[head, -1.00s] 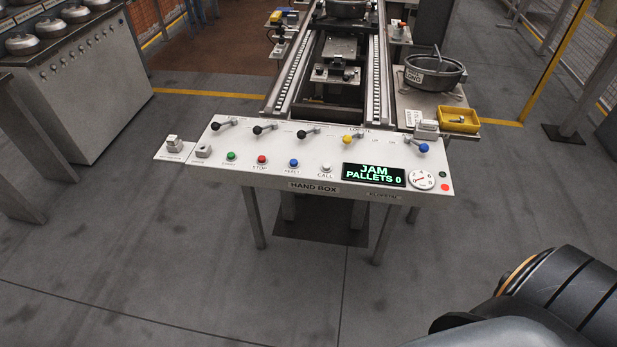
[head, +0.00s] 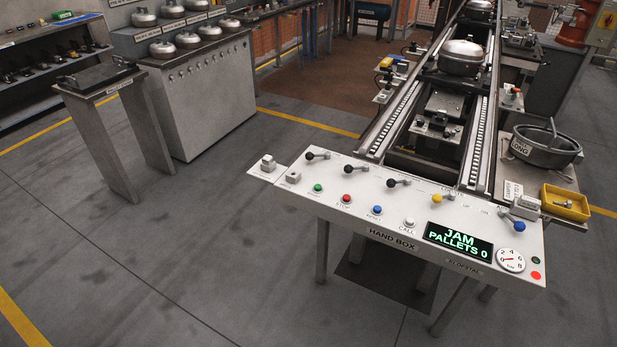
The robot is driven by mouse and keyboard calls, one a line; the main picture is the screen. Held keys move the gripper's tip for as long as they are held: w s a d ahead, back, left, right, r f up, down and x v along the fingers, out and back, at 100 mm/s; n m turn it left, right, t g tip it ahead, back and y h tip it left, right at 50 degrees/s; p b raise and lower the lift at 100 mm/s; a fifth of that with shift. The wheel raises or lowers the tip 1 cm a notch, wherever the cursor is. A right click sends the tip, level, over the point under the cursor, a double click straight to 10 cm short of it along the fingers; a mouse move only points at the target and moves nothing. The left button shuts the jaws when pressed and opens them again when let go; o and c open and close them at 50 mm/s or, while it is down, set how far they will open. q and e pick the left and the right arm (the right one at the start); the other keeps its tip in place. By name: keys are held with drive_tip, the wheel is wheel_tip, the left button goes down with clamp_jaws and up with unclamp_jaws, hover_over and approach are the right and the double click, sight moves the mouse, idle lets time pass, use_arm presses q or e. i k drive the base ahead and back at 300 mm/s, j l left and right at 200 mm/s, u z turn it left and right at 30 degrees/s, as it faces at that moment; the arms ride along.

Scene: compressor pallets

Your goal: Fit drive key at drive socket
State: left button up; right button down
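The grey-white hand box panel (head: 330,205) stands on legs in the middle of the head view. At its left end a small side plate carries a grey block (head: 268,162). Beside it, on the panel's left corner, is a small grey fitting (head: 293,177). Another grey block (head: 525,207) sits at the panel's right end. The labels by these pieces are too small to read, so I cannot tell which is the drive key or the drive socket. Neither gripper is in view.
The panel has several levers, buttons and a display (head: 459,239) reading "JAM PALLETS 0". Behind it runs a rail conveyor with a silver compressor (head: 461,58). A yellow bin (head: 565,203) and a round pan (head: 545,146) stand at right. A narrow stand (head: 97,90) is at left. The floor at front left is clear.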

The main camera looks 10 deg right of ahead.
sight(267, 159)
drive_tip(key=i+z, duration=0.1)
drive_tip(key=z, duration=0.25)
drive_tip(key=j+z, duration=0.15)
drive_tip(key=z, duration=0.25)
drive_tip(key=i+j+z, duration=0.1)
drive_tip(key=z, duration=0.25)
drive_tip(key=i+j+z, duration=0.15)
drive_tip(key=j, duration=0.45)
drive_tip(key=i+j+z, duration=0.2)
drive_tip(key=j, duration=0.45)
drive_tip(key=i+j+z, duration=0.15)
drive_tip(key=j, duration=0.5)
drive_tip(key=j+z, duration=0.2)
drive_tip(key=j, duration=0.45)
